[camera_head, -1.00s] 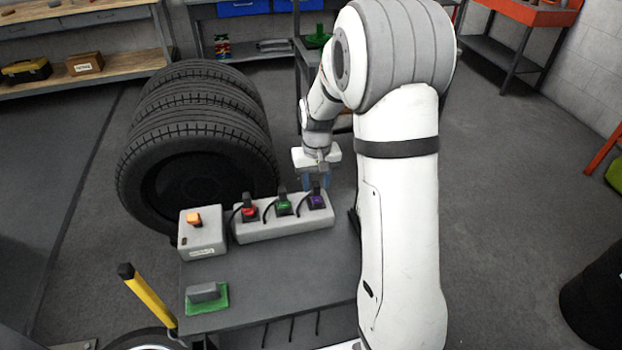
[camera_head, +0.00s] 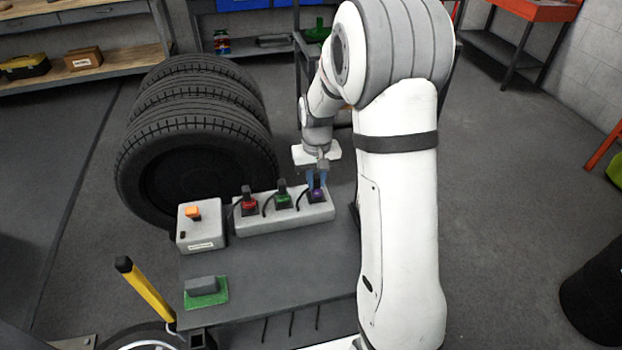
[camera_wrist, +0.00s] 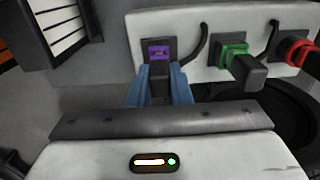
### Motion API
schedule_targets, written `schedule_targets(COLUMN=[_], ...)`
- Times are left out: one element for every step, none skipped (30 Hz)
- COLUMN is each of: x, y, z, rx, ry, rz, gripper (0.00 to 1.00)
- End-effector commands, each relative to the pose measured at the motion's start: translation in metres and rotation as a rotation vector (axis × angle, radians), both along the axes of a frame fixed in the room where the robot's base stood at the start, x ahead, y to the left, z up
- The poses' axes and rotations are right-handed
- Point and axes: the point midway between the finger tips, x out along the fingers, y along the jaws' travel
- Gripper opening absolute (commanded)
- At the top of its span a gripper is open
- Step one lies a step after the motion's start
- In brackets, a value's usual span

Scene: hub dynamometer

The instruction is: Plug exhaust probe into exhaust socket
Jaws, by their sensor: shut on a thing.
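A pale grey block (camera_head: 280,220) on the dark table holds a row of black plugs with red (camera_head: 249,205), green (camera_head: 283,200) and purple (camera_head: 317,196) collars. Nothing visible marks which one is the exhaust probe, and I cannot make out a separate exhaust socket. My gripper (camera_head: 317,180) is at the purple-collared plug, the rightmost. In the wrist view, my blue fingers (camera_wrist: 160,78) are shut on the black body of this plug, and its purple collar (camera_wrist: 159,52) shows just beyond them at the block. The plug's lower part is hidden between the fingers.
A grey box with an orange switch (camera_head: 193,212) stands left of the block. A grey piece on a green pad (camera_head: 205,291) lies at the table's front left. Large tyres (camera_head: 190,160) stand behind. Black cables run beside the plugs. The middle of the tabletop is clear.

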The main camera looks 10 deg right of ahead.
Motion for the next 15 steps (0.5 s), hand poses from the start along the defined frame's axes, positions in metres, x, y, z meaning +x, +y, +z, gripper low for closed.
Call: schedule_targets(x=[0.0, 0.0, 0.0001, 0.0001, 0.0001, 0.0001, 0.0001, 0.0001, 0.0001, 0.0002, 0.0002, 0.0002, 0.0002, 0.0002, 0.0002], y=[0.0, 0.0, 0.0, 0.0, 0.0, 0.0, 0.0, 0.0, 0.0, 0.0, 0.0, 0.0, 0.0, 0.0, 0.0], z=[0.0, 0.0, 0.0001, 0.0002, 0.0003, 0.0005, 0.0008, 0.0012, 0.0018, 0.0024, 0.0031, 0.0039, 0.0046, 0.0052, 0.006], rx=[0.0, 0.0, 0.0, 0.0, 0.0, 0.0, 0.0, 0.0, 0.0, 0.0, 0.0, 0.0, 0.0, 0.0, 0.0], ry=[0.0, 0.0, 0.0, 0.0, 0.0, 0.0, 0.0, 0.0, -0.001, -0.001, -0.001, -0.001, -0.001, -0.001, -0.001], rz=[0.0, 0.0, 0.0, 0.0, 0.0, 0.0, 0.0, 0.0, 0.0, 0.0, 0.0, 0.0, 0.0, 0.0, 0.0], gripper=[0.0, 0.0, 0.0, 0.0, 0.0, 0.0, 0.0, 0.0, 0.0, 0.0, 0.0, 0.0, 0.0, 0.0, 0.0])
